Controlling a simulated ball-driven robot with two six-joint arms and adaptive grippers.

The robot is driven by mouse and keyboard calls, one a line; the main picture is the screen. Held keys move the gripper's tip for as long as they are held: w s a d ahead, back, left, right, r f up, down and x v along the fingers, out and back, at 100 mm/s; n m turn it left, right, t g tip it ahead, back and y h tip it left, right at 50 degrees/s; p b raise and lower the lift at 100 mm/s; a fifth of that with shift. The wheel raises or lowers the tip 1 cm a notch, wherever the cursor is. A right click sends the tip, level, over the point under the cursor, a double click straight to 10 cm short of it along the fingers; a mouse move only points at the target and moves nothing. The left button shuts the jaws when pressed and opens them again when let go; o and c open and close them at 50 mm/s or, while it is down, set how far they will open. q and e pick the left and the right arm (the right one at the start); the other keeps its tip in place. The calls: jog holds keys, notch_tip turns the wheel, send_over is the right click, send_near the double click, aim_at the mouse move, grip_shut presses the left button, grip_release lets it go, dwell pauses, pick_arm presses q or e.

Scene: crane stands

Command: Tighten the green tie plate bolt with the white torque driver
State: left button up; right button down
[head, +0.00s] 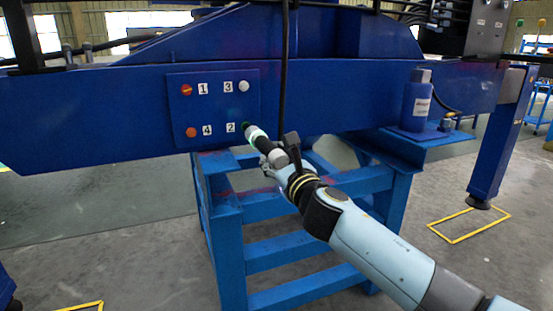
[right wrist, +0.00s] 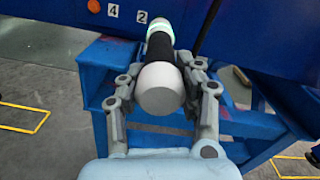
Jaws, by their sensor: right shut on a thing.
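The blue tie plate (head: 215,88) is on the side of the blue beam and carries bolts beside number labels 1 to 4. The green bolt (head: 245,125) is by label 2, mostly hidden behind the driver's tip. My right gripper (head: 274,157) is shut on the torque driver (head: 262,143), which has a black body, a pale lit green-white collar and a white rear end. The driver points at the green bolt; its tip seems to be at the bolt, but contact cannot be made out. In the right wrist view the driver's white end (right wrist: 160,88) sits between both fingers. My left gripper is not in view.
Orange bolts (head: 186,90) and (head: 191,132) and a white bolt (head: 244,87) share the plate. A dark cable (head: 285,70) hangs just right of the plate. A blue stand (head: 300,215) is below.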

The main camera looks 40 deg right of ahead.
jog(key=shift+x, duration=0.95)
dwell(0.3)
jog(key=shift+w+r+p, duration=0.15)
jog(key=shift+w+p, duration=0.05)
jog(key=shift+p, duration=0.25)
dwell(3.5)
jog(key=shift+s, duration=0.1)
